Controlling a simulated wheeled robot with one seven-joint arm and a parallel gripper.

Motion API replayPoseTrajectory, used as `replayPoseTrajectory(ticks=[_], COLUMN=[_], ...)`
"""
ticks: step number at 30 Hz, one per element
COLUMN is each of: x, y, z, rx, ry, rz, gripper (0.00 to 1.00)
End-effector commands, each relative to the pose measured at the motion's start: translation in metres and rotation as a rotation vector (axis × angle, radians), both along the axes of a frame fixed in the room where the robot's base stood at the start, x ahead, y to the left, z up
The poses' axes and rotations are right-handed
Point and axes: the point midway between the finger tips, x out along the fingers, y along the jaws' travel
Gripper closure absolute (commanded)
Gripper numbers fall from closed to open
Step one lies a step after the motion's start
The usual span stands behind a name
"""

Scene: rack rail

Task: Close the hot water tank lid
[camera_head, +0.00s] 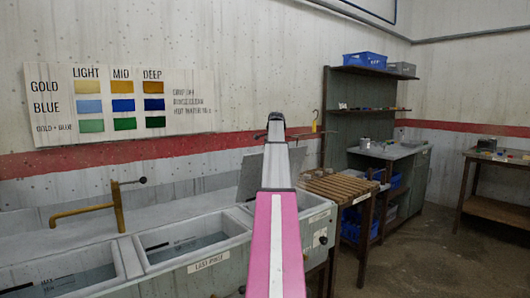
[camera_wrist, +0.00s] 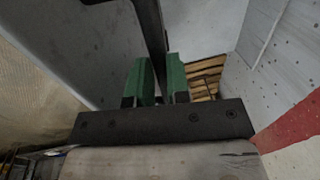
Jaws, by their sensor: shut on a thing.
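The hot water tank lid (camera_head: 250,178) is a grey panel standing raised at the right end of the sink bench in the head view. My arm covers its middle. In the wrist view, a broad grey panel that looks like the lid (camera_wrist: 75,45) fills the upper left. My gripper (camera_wrist: 158,80) has green finger pads, one on each side of a dark bar (camera_wrist: 152,28). It is shut on this bar, which looks like the lid's handle or edge. In the head view my fingers are hidden behind the arm, and the tank opening is mostly hidden.
The bench has open basins with water (camera_head: 190,248) and a brass tap (camera_head: 117,207) at left. A slatted wooden rack (camera_head: 340,187) stands right of the tank. A shelf unit (camera_head: 350,110) with blue bins is behind it. Floor at right is clear.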

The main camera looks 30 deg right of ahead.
Motion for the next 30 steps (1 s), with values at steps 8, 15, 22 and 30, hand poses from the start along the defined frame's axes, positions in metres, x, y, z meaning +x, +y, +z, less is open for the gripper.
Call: replayPoseTrajectory(ticks=[8, 15, 22, 30], x=[-0.066, -0.103, -0.141, -0.174], y=[-0.001, -0.006, -0.007, -0.011], z=[-0.019, -0.038, -0.067, -0.109], rx=[0.021, 0.027, 0.042, 0.059], ry=[-0.246, -0.319, -0.476, -0.7], rz=[-0.009, -0.006, -0.008, -0.009], gripper=[1.0, 1.0, 1.0, 1.0])
